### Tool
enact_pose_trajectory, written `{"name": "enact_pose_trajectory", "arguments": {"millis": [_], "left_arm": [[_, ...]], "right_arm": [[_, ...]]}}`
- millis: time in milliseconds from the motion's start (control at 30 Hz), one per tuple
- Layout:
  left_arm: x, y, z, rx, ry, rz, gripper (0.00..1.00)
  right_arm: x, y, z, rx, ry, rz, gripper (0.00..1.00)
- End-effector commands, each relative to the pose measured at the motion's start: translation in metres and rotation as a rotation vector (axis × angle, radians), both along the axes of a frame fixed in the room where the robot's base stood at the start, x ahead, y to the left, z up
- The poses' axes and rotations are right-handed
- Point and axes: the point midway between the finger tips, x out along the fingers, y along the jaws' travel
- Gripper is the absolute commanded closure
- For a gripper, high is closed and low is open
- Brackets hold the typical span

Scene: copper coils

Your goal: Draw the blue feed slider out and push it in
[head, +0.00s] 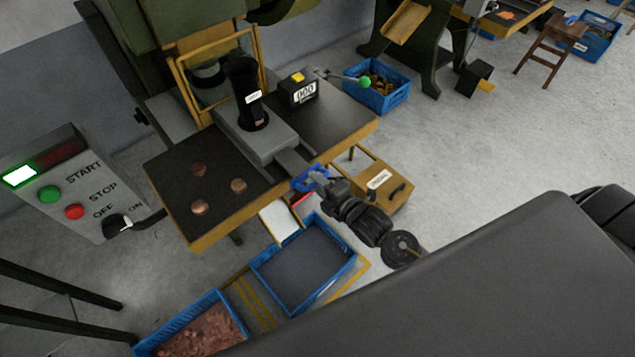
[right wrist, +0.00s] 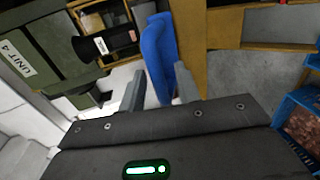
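The blue feed slider handle (head: 307,180) is at the front edge of the press table, at the end of a grey bar (head: 291,161) that comes out of the grey feed block (head: 262,143). My right gripper (head: 316,178) is at this handle. In the right wrist view, the blue handle (right wrist: 156,50) stands between the two grey fingers of the right gripper (right wrist: 160,88). Whether both fingers press on it is not clear. A black tube (head: 246,90) stands upright on the feed block. My left gripper is not in view.
Copper pieces (head: 238,185) lie on the dark table top (head: 165,162). A control box (head: 60,185) stands at the left. A yellow drawer box (head: 385,190) is beside my right arm. A blue crate (head: 352,262) sits below the table.

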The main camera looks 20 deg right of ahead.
Motion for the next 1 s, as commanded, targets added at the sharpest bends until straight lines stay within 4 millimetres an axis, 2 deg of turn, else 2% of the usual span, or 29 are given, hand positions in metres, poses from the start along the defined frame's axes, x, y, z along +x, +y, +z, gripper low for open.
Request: {"name": "enact_pose_trajectory", "arguments": {"millis": [300,500,700,933,1000], "left_arm": [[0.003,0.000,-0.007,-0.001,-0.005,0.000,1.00],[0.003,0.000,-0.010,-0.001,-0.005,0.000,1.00],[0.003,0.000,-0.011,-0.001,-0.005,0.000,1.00],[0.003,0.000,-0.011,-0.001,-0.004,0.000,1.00],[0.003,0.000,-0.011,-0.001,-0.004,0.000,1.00]], "right_arm": [[-0.056,-0.017,0.010,-0.002,0.003,0.001,0.67],[-0.085,-0.026,0.018,-0.001,0.002,-0.001,0.67],[-0.096,-0.030,0.021,-0.001,0.001,0.000,0.67],[-0.096,-0.030,0.022,-0.001,0.001,0.000,0.67],[-0.096,-0.030,0.020,0.001,0.003,-0.001,0.75]]}}
